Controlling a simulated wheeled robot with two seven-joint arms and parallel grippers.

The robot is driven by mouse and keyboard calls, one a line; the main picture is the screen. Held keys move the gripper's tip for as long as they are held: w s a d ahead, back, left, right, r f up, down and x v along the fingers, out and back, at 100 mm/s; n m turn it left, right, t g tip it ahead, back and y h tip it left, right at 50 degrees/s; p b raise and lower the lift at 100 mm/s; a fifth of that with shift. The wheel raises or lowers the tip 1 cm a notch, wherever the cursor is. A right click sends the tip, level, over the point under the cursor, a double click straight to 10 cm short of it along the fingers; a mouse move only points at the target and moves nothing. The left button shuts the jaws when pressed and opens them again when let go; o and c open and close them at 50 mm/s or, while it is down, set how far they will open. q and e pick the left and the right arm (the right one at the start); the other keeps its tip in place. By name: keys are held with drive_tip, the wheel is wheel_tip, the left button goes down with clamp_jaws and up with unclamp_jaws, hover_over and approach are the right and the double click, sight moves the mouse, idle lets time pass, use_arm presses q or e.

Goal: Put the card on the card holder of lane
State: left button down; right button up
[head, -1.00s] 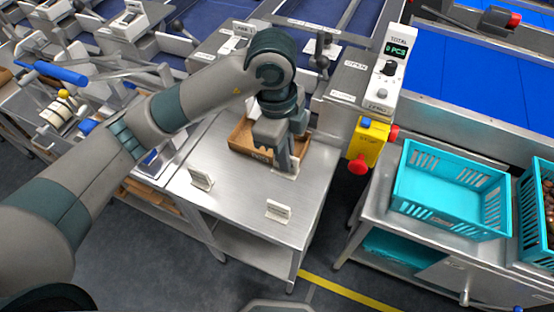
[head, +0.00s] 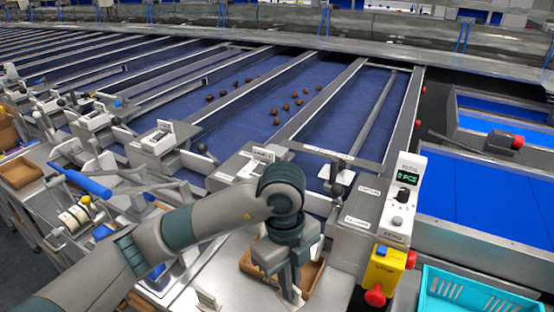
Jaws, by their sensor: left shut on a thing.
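My left gripper (head: 291,287) is low over the steel bench at bottom centre, pointing down. It is shut on a small pale card, most of which its fingers hide. Another small pale card stand (head: 207,300) is on the bench to the left, cut by the bottom edge. Small white cards stand on the lane-end housings, one at the near lane (head: 263,154) and one at the lane to its left (head: 165,127). My right gripper is out of view.
A control post with a counter display (head: 407,177) and a yellow stop box (head: 387,268) stand right of the gripper. A turquoise crate (head: 455,295) is at bottom right. Blue lanes (head: 250,100) carry several dates behind. A blue-handled lever (head: 85,184) is at left.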

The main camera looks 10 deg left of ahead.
use_arm(q)
drive_tip(key=a+m, duration=0.1)
drive_tip(key=m, duration=0.1)
drive_tip(key=a+m, duration=0.1)
drive_tip(key=m, duration=0.1)
drive_tip(key=a+m, duration=0.1)
drive_tip(key=m, duration=0.1)
drive_tip(key=shift+w+f+m+y, duration=0.1)
drive_tip(key=shift+w+m+y, duration=0.2)
drive_tip(key=shift+m, duration=0.1)
drive_tip(key=a+n+t, duration=0.1)
drive_tip(key=a+n, duration=0.6)
drive_tip(key=n, duration=0.9)
drive_tip(key=a+n+t+b, duration=0.1)
drive_tip(key=a+n, duration=0.6)
drive_tip(key=n, duration=1)
drive_tip(key=shift+s+a, duration=0.3)
drive_tip(key=shift+s, duration=0.15)
